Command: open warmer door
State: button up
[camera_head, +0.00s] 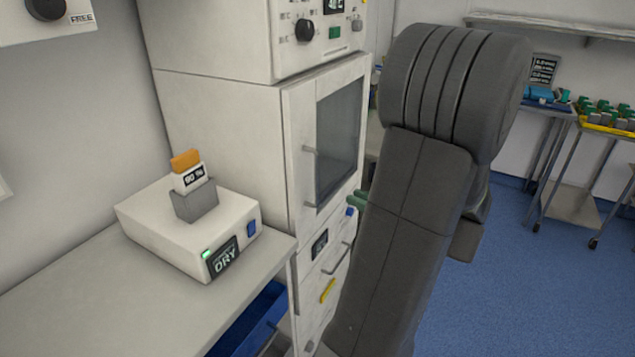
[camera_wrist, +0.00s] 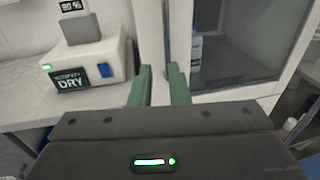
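The warmer (camera_head: 225,125) is a tall white cabinet section. Its door (camera_head: 300,150) has a dark glass window (camera_head: 338,140) and a thin vertical handle (camera_head: 310,175) on its left side. The door looks shut. In the wrist view the glass (camera_wrist: 240,45) is at right, with a pale bottle (camera_wrist: 196,50) behind it. My gripper (camera_wrist: 160,82) has two green fingers standing apart, facing the door's pale left frame. I cannot tell whether the handle lies between them. In the head view the green fingers (camera_head: 357,199) show near the door's lower right, partly hidden by my arm.
A counter (camera_head: 70,290) at left holds a white box device (camera_head: 165,225) reading DRY. A panel with knobs (camera_head: 320,35) is above the door, and drawers with a yellow handle (camera_head: 327,291) are below. Trolleys (camera_head: 570,200) stand far right. Blue floor (camera_head: 510,290) is open at right.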

jog(key=p, duration=0.1)
send_over(317, 202)
jog(key=shift+w+a+r, duration=0.1)
jog(key=shift+w+r, duration=0.05)
jog(key=shift+w, duration=0.2)
jog(key=shift+c, duration=0.5)
grip_shut()
